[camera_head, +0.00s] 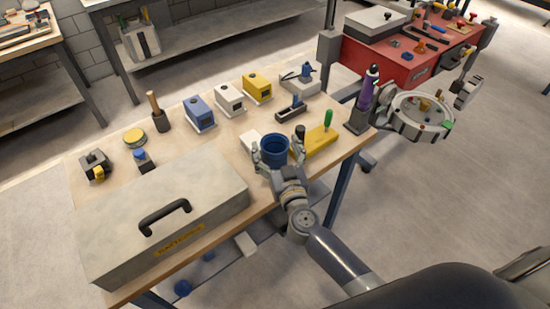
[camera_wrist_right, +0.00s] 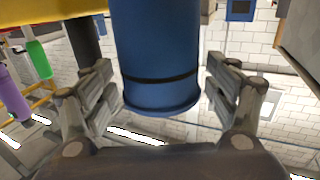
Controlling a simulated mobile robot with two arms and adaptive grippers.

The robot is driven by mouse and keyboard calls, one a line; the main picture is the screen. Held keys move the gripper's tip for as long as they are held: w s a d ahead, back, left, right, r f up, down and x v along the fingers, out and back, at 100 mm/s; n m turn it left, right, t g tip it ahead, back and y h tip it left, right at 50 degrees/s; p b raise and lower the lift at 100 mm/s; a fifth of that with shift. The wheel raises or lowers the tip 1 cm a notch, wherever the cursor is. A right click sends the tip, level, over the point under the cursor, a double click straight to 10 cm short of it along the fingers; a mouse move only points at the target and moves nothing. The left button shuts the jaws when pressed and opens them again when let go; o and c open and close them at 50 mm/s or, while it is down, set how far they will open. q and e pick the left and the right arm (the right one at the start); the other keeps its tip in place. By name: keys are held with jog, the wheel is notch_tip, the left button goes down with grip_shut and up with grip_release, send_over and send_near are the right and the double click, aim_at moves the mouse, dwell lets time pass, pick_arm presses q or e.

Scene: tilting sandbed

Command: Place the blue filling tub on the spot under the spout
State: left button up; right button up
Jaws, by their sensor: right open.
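The blue tub (camera_head: 274,152) stands upright near the front edge of the wooden workbench. In the right wrist view the tub (camera_wrist_right: 157,60) is a blue cylinder with a dark band near one end. My right gripper (camera_head: 278,142) is open, with one finger on each side of the tub. In the wrist view gaps show between the tub and both fingers (camera_wrist_right: 160,95), so it is not gripped. A spout and the spot under it cannot be clearly made out. My left gripper is not in view.
A white block (camera_head: 250,141) lies left of the tub, and a yellow piece with a green handle (camera_head: 318,138) lies right. A large grey toolbox (camera_head: 215,192) fills the bench's front left.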

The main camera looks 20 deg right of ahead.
jog(key=shift+w, duration=0.55)
jog(key=shift+s, duration=0.1)
jog(key=c, duration=1.1)
jog(key=shift+r, duration=0.15)
